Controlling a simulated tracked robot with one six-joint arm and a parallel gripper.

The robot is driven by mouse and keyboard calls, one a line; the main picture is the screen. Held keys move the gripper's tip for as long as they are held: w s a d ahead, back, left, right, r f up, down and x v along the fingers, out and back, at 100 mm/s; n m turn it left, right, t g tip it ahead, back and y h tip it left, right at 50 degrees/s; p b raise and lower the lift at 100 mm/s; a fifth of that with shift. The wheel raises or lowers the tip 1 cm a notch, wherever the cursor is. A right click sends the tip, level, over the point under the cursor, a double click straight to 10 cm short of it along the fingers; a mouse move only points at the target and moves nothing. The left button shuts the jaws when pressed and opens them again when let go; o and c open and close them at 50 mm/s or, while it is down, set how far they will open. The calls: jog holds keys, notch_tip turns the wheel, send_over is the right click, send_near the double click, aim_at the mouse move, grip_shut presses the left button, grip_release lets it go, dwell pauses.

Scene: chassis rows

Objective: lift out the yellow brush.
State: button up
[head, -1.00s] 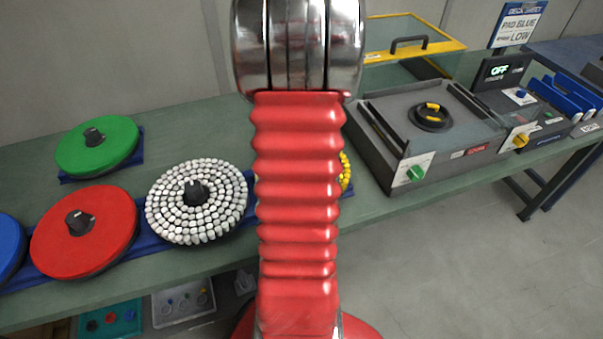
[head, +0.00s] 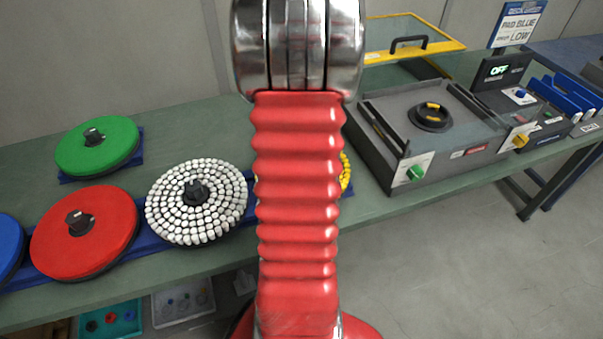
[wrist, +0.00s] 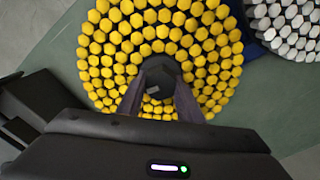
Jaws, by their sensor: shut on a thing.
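The yellow brush (wrist: 160,32) is a round disc of yellow bristle tufts with a dark hub (wrist: 160,75) in the middle. It fills much of the wrist view. My gripper (wrist: 160,92) is shut on this hub, one finger on either side. In the head view only a sliver of the yellow brush (head: 345,172) shows to the right of my red arm, which hides the rest of it and my gripper. I cannot tell whether the brush is clear of its holder.
A white brush (head: 172,215) sits just left of the yellow one, also at the wrist view's upper right (wrist: 288,22). Red (head: 105,230) and green (head: 75,150) discs lie further left. A grey machine (head: 400,107) stands to the right, by a yellow-framed clear lid (head: 450,46).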

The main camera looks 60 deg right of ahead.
grip_shut()
dwell(0.4)
jog(key=shift+r, duration=0.2)
notch_tip(320, 180, up, 28)
dwell(0.7)
jog(key=shift+f, duration=0.15)
dwell(0.5)
